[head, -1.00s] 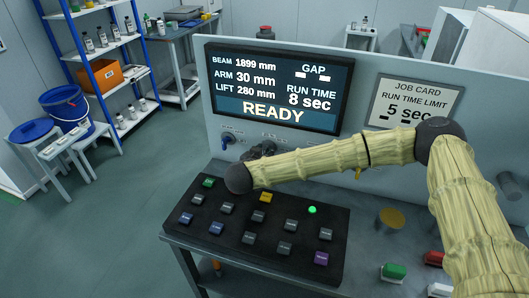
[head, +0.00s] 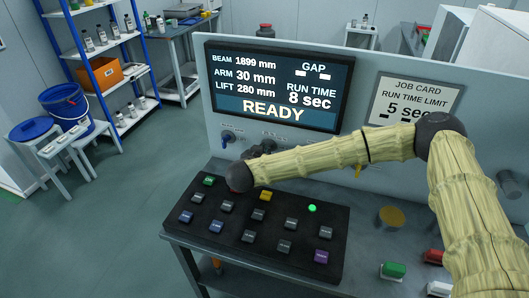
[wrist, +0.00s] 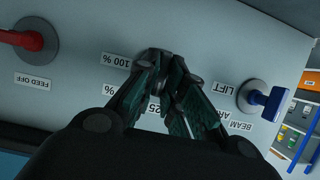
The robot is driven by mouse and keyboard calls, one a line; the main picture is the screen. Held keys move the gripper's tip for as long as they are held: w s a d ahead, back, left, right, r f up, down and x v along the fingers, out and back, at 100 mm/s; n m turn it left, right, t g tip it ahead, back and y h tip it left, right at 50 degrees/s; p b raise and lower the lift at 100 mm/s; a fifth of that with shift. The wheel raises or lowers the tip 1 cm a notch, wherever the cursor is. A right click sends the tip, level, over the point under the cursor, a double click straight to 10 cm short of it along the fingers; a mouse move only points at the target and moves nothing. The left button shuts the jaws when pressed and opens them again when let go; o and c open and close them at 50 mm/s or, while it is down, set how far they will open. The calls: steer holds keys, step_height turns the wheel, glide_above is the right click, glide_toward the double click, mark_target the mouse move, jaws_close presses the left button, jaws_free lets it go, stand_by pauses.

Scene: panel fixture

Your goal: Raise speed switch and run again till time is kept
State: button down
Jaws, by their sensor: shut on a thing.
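My gripper (head: 262,149) is at the upright panel, just below the screen. In the wrist view its two dark fingers (wrist: 166,66) come together at the speed switch, between labels reading "100 %" and "25". The fingers hide the switch almost wholly, so its setting cannot be read. The screen (head: 275,87) shows beam 1899 mm, arm 30 mm, lift 280 mm, run time 8 sec and READY. The job card (head: 413,100) gives a run time limit of 5 sec.
A blue selector (wrist: 266,98) labelled lift, beam and arm sits beside the fingers. A red handle (wrist: 30,40) marked "FEED OFF" is on the other side. A black keypad (head: 262,228) with several buttons and a lit green lamp (head: 312,208) lies below my arm.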

steer(key=shift+m+y, duration=0.5)
steer(key=shift+m, duration=0.1)
steer(key=shift+d+m+t+y, duration=0.15)
steer(key=shift+m+t+y, duration=0.15)
steer(key=shift+m+t, duration=0.15)
steer(key=shift+s+d+f+m+t+y+b, duration=0.15)
steer(key=shift+m+t+y+b, duration=0.25)
steer(key=shift+m+b, duration=0.75)
steer(key=shift+d+f+m+t+y+b, duration=0.15)
steer(key=shift+m+y+b, duration=0.45)
steer(key=shift+b, duration=1.05)
steer(key=shift+a+r, duration=0.1)
steer(key=c, duration=1.5)
jaws_free()
